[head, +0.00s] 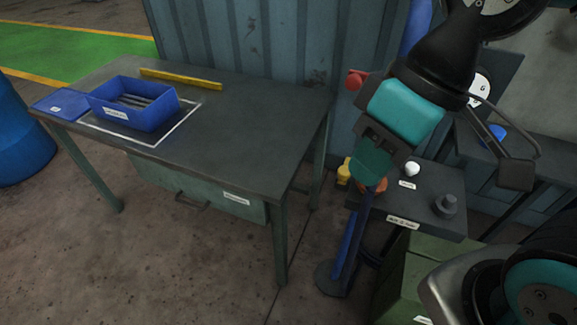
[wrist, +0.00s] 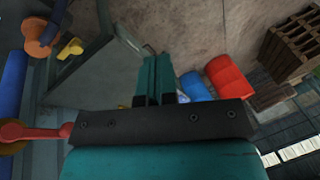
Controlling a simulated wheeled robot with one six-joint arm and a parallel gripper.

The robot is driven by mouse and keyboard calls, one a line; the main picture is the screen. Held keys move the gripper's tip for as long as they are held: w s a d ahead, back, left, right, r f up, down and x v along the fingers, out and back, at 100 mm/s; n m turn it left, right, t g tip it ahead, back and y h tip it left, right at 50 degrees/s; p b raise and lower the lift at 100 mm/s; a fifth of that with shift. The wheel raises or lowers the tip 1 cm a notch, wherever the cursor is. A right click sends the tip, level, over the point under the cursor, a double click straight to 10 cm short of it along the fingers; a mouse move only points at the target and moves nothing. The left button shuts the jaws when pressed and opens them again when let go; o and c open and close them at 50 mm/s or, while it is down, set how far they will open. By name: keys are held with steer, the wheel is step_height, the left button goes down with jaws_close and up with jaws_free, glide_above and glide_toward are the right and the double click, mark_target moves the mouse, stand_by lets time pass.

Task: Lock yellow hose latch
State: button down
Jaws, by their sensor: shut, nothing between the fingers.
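A small yellow part (head: 344,172), which looks like the hose latch, shows just left of my gripper's fingers in the head view. It also shows as a yellow lever (wrist: 70,48) at the upper left in the wrist view, beside an orange-brown round piece (wrist: 40,36). My gripper (head: 369,172) points down, with its teal fingers together and empty. In the wrist view the closed fingers (wrist: 154,75) are in the middle, clearly right of the yellow lever and apart from it in the picture. My fingers partly cover the round piece in the head view. I cannot tell the latch's position.
A red handle (head: 357,79) is behind my wrist, and it shows at left in the wrist view (wrist: 25,132). A small dark table (head: 430,181) with a white knob (head: 412,169) stands at right. A workbench (head: 250,125) with a blue bin (head: 150,116) stands at left.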

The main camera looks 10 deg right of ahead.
steer(key=shift+a, duration=0.3)
steer(key=w+f+n+g+h, duration=0.1)
steer(key=w+f+h, duration=0.2)
steer(key=w, duration=0.9)
steer(key=w+f+n+g+h+p, duration=0.1)
steer(key=w+f+h, duration=0.3)
steer(key=w, duration=0.8)
step_height(320, 180, down, 2)
steer(key=shift+f+g+p, duration=0.1)
steer(key=shift+g+p, duration=0.2)
steer(key=shift+s, duration=0.1)
